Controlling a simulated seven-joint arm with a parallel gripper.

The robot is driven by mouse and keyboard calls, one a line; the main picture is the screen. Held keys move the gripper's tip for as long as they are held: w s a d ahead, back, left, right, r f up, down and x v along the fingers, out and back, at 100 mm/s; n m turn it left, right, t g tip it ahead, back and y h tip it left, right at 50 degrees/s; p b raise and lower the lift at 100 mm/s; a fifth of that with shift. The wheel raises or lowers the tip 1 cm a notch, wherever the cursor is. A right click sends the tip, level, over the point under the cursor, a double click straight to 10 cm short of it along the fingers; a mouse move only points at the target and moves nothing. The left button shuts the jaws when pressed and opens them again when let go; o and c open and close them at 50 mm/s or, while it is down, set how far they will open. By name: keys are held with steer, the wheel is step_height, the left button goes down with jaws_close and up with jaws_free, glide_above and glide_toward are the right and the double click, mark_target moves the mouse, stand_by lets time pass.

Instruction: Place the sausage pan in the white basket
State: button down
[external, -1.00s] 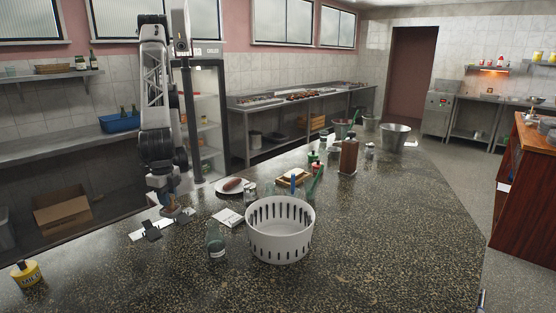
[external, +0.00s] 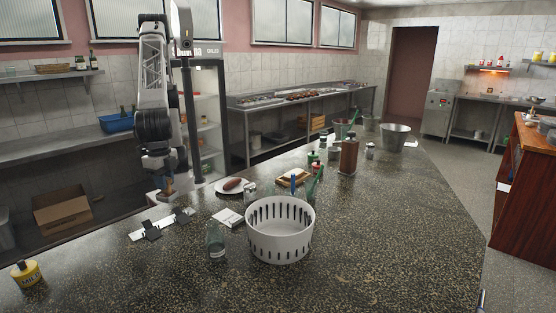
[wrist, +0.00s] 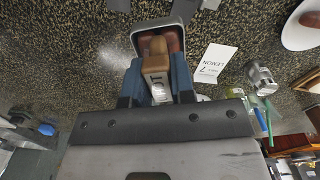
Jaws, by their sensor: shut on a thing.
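The small grey-rimmed pan (wrist: 137,36) reaches out beyond the fingertips, with reddish-brown contents. In the external view my gripper (external: 168,188) is at the left, over the counter's far edge, and the pan is mostly hidden or too small to make out. The white basket (external: 281,245), round with slotted sides, stands upright on the counter, to the right of and nearer than my gripper.
A glass (external: 215,240) and a white card (external: 228,217) lie between gripper and basket. A white plate (external: 225,191) with a sausage, bottles and a wooden board (external: 293,177) stand behind.

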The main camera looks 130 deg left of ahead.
step_height(320, 180, up, 5)
steer(key=shift+f, duration=0.1)
steer(key=w+a+n, duration=0.1)
steer(key=w+a, duration=0.5)
steer(key=w, duration=0.5)
steer(key=w+a+n, duration=0.2)
steer(key=w+a, duration=0.4)
steer(key=w, duration=0.5)
steer(key=w+a+n, duration=0.1)
steer(key=w+a, duration=0.5)
steer(key=w, duration=0.4)
step_height(320, 180, down, 5)
steer(key=shift+w, duration=0.15)
steer(key=shift+f, duration=2.5)
steer(key=shift+f, duration=0.1)
steer(key=shift+f, duration=2.4)
